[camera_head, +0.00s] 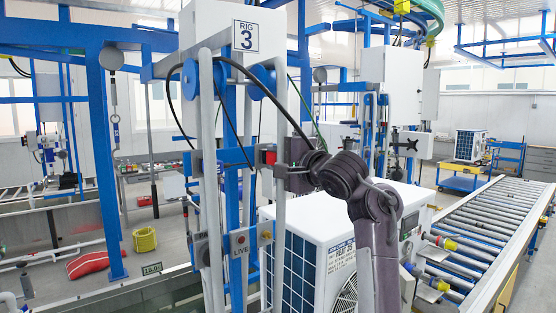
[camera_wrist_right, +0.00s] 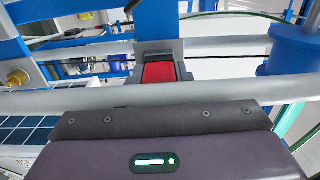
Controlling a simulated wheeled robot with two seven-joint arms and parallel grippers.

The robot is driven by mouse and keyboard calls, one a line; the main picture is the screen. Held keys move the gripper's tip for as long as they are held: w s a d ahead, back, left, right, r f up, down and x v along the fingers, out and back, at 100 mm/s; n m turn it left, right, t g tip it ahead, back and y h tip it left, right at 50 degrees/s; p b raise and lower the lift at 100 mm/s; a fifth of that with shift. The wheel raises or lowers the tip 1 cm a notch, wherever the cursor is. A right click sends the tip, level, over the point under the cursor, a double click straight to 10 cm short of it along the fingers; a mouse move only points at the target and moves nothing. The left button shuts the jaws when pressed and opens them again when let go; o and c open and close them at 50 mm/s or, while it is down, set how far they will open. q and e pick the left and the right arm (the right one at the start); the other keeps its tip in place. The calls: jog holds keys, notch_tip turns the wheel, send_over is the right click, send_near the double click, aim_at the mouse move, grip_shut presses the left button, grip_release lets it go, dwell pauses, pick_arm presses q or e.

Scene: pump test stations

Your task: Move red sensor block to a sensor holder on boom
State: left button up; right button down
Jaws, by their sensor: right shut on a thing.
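The red sensor block (camera_head: 270,157) is small and sits beside the blue upright of the rig, at the tip of my right gripper (camera_head: 276,166). In the right wrist view the block's red face (camera_wrist_right: 158,72) shows beyond a pale pipe, with grey and dark parts close on both sides. My right gripper is shut on the block. Its dark purple body (camera_wrist_right: 150,150) fills the bottom of the wrist view, and the pipe hides part of the grip. I cannot tell whether the block is seated in a holder. My left gripper is not in view.
Pale vertical pipes (camera_head: 209,150) and black hoses stand close to the gripper. A white heat pump unit (camera_head: 325,215) stands below my right arm. A roller conveyor (camera_head: 490,230) runs along the right. A red bag (camera_head: 88,264) lies on the floor at left.

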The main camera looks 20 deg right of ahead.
jog(key=c, duration=1)
grip_release()
jog(key=shift+s+d+b, duration=0.1)
jog(key=shift+s+b, duration=0.15)
jog(key=shift+b, duration=0.05)
jog(key=b+v, duration=0.2)
jog(key=v, duration=0.3)
jog(key=shift+s, duration=0.15)
jog(key=shift+b+v, duration=0.3)
jog(key=shift+v, duration=0.6)
jog(key=shift+d, duration=0.1)
